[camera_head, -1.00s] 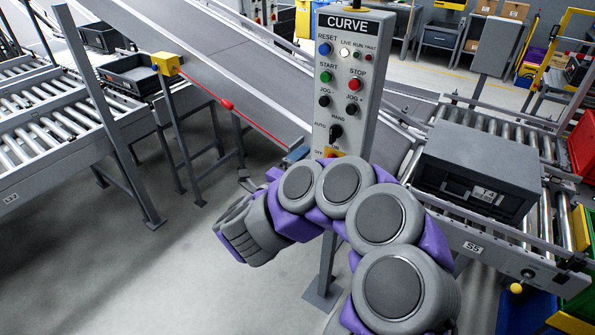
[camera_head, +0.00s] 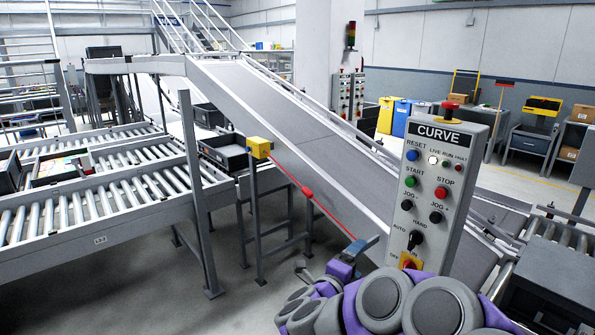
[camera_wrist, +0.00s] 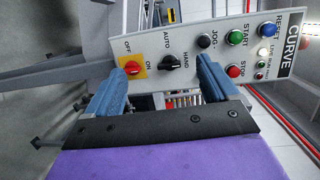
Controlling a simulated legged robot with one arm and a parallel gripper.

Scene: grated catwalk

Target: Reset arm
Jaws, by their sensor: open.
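My arm, purple and grey, is folded low in the head view. My gripper (camera_head: 359,247) shows there as small blue-grey fingers left of the lower part of the grey CURVE control panel (camera_head: 462,188). In the wrist view my gripper (camera_wrist: 162,75) has its two blue fingers apart with nothing between them. Beyond them is the panel (camera_wrist: 187,38), turned sideways. The left finger's tip overlaps the yellow and red on/off switch (camera_wrist: 132,67) in the picture; I cannot tell if they touch. The black hand/auto knob (camera_wrist: 174,62) shows between the fingers.
A sloping conveyor (camera_head: 290,130) runs behind the panel. A yellow box (camera_head: 259,147) on a post holds a red pull cord (camera_head: 328,213) that runs down toward my gripper. Roller conveyors (camera_head: 110,205) stand at left. Grey floor (camera_head: 150,290) is open at lower left.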

